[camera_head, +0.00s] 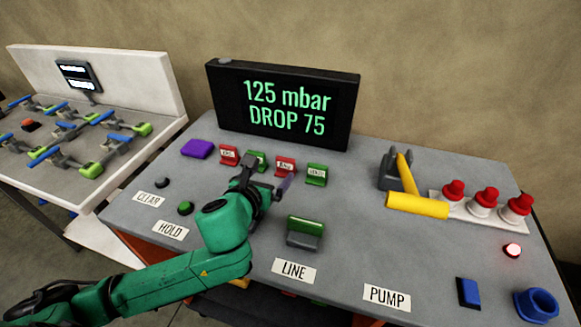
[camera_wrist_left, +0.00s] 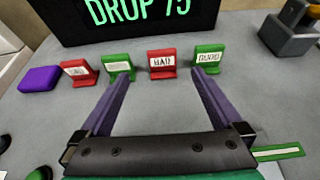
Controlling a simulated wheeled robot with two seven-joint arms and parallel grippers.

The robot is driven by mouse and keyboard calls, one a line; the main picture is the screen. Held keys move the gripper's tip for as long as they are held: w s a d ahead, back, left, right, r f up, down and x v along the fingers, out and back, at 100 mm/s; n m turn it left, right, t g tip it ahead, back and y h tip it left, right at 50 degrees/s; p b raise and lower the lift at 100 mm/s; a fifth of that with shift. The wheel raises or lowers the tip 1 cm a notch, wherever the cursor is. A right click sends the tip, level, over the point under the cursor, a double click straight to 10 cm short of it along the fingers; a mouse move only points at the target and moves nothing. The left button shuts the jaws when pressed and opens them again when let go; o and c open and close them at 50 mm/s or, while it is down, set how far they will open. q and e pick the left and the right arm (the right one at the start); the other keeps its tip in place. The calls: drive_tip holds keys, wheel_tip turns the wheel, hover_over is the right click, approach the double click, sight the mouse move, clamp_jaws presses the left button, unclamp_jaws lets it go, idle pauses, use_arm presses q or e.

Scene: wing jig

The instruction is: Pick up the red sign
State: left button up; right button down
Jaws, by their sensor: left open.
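Two small red signs stand in a row with green ones below the display. One red sign (camera_head: 229,155) is at the left end of the row and also shows in the left wrist view (camera_wrist_left: 78,73). The other red sign (camera_head: 285,165), third from the left, also shows in the wrist view (camera_wrist_left: 162,63), centred just beyond my fingertips; its label appears to read BAD. My left gripper (camera_head: 268,178) is open and empty, its purple fingers (camera_wrist_left: 162,80) pointing at this sign with a gap to it. My right gripper is out of view.
Green signs (camera_head: 317,174) (camera_wrist_left: 118,67) stand on both sides of the centred red sign. A purple block (camera_head: 196,149) lies left of the row. The black display (camera_head: 283,105) stands behind. A yellow-handled tool (camera_head: 417,205) and red-topped knobs (camera_head: 484,203) are at right.

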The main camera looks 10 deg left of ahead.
sight(285, 160)
use_arm(q)
drive_tip(key=x, duration=0.4)
drive_tip(key=shift+w+a+r, duration=0.1)
drive_tip(key=shift+w+r, duration=0.05)
drive_tip(key=shift+w, duration=0.3)
drive_tip(key=x, duration=0.3)
drive_tip(key=p+x, duration=0.1)
drive_tip(key=x, duration=0.3)
drive_tip(key=shift+d, duration=0.2)
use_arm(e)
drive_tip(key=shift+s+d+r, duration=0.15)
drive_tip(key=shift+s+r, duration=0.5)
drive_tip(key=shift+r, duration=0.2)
use_arm(q)
drive_tip(key=c, duration=1.4)
